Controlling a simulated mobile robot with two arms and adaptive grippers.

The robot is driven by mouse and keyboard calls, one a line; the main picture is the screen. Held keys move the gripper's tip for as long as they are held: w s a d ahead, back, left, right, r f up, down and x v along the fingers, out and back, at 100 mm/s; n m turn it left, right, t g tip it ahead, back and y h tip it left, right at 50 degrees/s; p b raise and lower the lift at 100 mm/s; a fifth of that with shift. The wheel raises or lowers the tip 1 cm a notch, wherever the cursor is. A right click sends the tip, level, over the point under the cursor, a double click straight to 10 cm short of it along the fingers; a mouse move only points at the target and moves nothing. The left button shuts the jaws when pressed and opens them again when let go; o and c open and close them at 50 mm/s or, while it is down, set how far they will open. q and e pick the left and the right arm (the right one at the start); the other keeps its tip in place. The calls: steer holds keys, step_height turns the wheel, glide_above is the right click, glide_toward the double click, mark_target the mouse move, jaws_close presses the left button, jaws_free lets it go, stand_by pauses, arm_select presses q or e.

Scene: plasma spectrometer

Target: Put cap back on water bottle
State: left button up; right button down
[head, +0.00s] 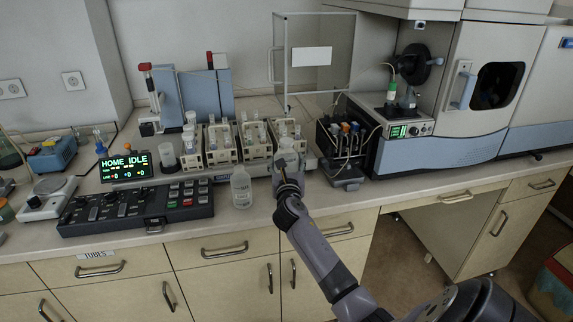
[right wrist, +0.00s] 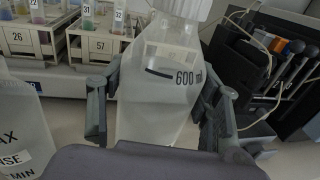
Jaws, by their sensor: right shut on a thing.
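My right gripper (right wrist: 157,105) is shut on a translucent bottle (right wrist: 160,85) marked "600 ml", one finger on each side of its body. The bottle is upright. A white ribbed, cap-like piece (right wrist: 182,7) shows at its top, cut off by the upper edge of the right wrist view. In the head view the right gripper (head: 289,166) is at the counter's front, with the held bottle (head: 289,150) just behind it. A second clear bottle (head: 241,187) with a label stands to the left; its body (right wrist: 22,125) also shows in the right wrist view. My left gripper is out of view.
Racks of numbered tubes (head: 221,146) stand behind the bottles. A black holder with pens and tubing (head: 345,150) is close on the right. A control panel (head: 135,207) lies to the left. The counter front right of the holder is bare.

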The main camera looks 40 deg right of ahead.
steer(key=shift+r, duration=0.2)
steer(key=shift+f, duration=0.15)
steer(key=c, duration=0.5)
jaws_free()
steer(key=shift+f, duration=0.1)
steer(key=v, duration=1.2)
